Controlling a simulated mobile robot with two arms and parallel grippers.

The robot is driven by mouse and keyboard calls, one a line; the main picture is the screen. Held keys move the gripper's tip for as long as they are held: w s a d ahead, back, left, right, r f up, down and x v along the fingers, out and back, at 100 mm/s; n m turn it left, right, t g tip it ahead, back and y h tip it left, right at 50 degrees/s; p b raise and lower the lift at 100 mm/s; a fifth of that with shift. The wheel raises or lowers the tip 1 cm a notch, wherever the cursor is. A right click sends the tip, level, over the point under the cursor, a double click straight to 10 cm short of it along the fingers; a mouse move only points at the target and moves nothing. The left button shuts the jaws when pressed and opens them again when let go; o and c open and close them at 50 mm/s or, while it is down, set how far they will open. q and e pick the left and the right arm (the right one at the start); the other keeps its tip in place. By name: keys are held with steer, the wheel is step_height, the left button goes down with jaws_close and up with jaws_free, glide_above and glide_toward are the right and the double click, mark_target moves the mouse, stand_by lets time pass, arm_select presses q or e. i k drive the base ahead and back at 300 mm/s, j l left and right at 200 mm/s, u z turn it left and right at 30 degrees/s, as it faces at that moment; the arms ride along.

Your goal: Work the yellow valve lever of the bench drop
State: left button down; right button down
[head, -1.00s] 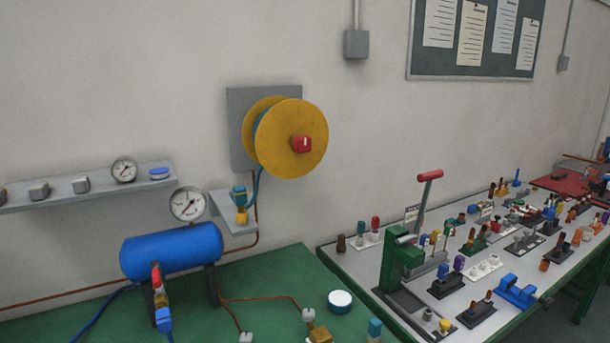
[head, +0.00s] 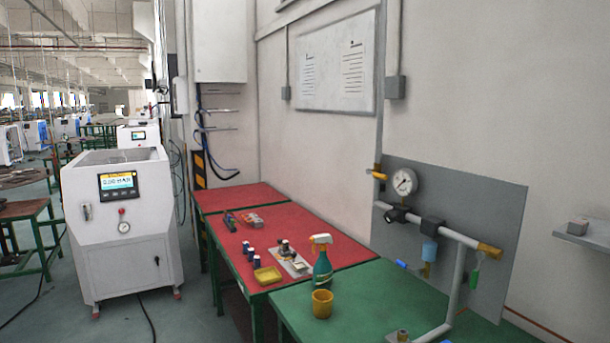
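A grey panel (head: 505,205) on the wall at the right carries pipework with a round pressure gauge (head: 404,182). A small yellow lever-like part (head: 377,174) sits on the vertical pipe at the panel's upper left. I cannot tell for sure whether it is the bench drop's valve lever. A pale pipe (head: 456,290) runs down from a yellow-brown elbow (head: 489,250) to the green bench top. A brass-coloured fitting (head: 403,336) is partly cut off at the bottom edge. Neither of my grippers is in view.
Red benches (head: 335,250) with small parts stand behind. A white machine (head: 122,225) stands on the left, with open floor (head: 190,318) before it.

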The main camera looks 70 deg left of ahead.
mark_target(369, 172)
steer(key=u, duration=1.95)
steer(key=i+j, duration=0.2)
steer(key=j, duration=0.2)
steer(key=i+j, duration=0.25)
steer(key=j, duration=0.15)
steer(key=i+j, duration=0.2)
steer(key=j, duration=0.2)
steer(key=u, duration=0.05)
